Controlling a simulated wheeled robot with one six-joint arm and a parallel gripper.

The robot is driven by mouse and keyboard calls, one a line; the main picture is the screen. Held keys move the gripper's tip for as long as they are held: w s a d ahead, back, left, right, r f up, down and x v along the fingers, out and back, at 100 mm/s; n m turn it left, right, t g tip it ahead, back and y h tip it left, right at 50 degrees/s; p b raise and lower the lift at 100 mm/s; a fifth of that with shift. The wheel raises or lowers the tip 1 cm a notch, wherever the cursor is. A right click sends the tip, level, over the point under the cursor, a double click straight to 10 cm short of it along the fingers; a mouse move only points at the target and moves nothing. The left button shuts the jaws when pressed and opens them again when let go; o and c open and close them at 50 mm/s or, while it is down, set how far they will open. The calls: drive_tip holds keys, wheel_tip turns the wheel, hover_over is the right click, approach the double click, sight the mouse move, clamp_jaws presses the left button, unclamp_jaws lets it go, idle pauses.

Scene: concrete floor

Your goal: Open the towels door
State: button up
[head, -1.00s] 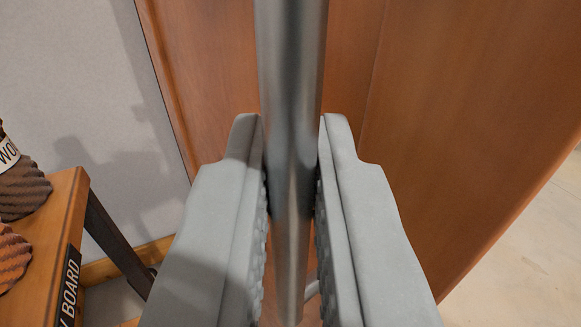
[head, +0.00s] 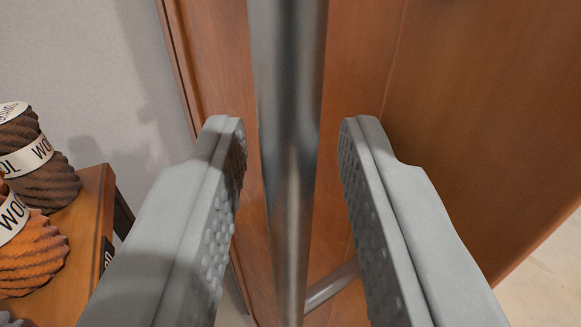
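The door (head: 460,130) is a reddish-brown wooden panel that fills the middle and right of the view. A long grey metal bar handle (head: 288,150) runs from top to bottom in front of it, with a short mount (head: 332,287) joining it to the panel low down. My gripper (head: 291,130) is open, with one finger on each side of the bar and a visible gap on both sides. The bar stands between the fingers, untouched. No towels and no door label show in this view.
A wooden shelf or bench (head: 92,205) stands at the left with balls of brown wool (head: 45,185) and orange wool (head: 35,255) on it. A grey wall (head: 70,60) lies behind. Pale floor (head: 548,268) shows at the lower right.

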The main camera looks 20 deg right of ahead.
drive_tip(key=shift+f, duration=0.1)
drive_tip(key=v, duration=1.7)
drive_tip(key=shift+s, duration=0.2)
drive_tip(key=shift+a, duration=0.15)
